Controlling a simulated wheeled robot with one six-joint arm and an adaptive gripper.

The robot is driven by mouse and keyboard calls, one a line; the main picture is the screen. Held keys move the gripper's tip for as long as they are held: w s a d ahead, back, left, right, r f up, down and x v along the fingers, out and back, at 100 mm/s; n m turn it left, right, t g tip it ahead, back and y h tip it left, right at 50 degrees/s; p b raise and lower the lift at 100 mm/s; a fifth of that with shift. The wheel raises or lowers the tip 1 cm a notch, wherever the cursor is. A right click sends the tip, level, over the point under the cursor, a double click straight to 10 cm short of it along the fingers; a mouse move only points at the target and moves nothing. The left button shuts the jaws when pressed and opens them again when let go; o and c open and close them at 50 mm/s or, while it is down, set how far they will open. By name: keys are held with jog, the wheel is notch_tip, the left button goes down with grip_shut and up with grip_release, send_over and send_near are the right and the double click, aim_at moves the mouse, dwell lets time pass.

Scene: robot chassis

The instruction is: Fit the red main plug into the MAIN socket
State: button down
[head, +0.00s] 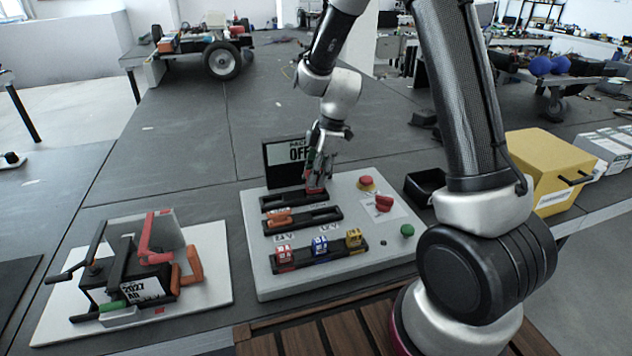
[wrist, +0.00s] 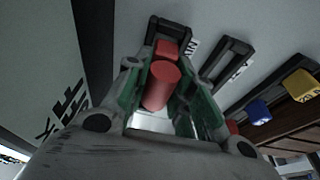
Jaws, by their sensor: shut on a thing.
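The red main plug (wrist: 161,86) is between the green-lined fingers of my gripper (wrist: 158,78) in the wrist view. My gripper (head: 317,182) is shut on it, low over the back of the grey panel (head: 262,282). In the head view the red plug (head: 314,191) shows only as a small patch below the fingers, at the rear black socket rail (head: 285,200). In the wrist view its red front end is at a black socket frame (wrist: 153,30). I cannot tell whether it is seated, and I cannot read a MAIN label.
An orange plug (head: 278,218) lies at the middle rail. Red, blue (head: 320,246) and yellow blocks stand on the front rail. A red button (head: 366,181), red switch (head: 384,203) and green button (head: 407,230) are right. An OFF display (head: 285,161) stands behind; a black bin (head: 424,187) is right.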

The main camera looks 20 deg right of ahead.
jog(key=shift+f, duration=1.1)
jog(key=c, duration=1.2)
grip_release()
jog(key=shift+f, duration=0.15)
jog(key=s+d+r+m+t, duration=0.1)
jog(key=s+d+r+m, duration=0.15)
jog(key=r, duration=0.75)
jog(key=s+d+r+m, duration=0.2)
jog(key=s+d+r, duration=0.2)
jog(key=r, duration=0.5)
jog(key=s+d+r+m+t+h, duration=0.1)
jog(key=s+d+m, duration=0.3)
jog(key=s, duration=0.5)
jog(key=s+d+r+m+t+h, duration=0.2)
jog(key=s+d+r+m, duration=0.2)
jog(key=s+m, duration=0.5)
jog(key=shift+s+r, duration=0.35)
jog(key=shift+s, duration=0.4)
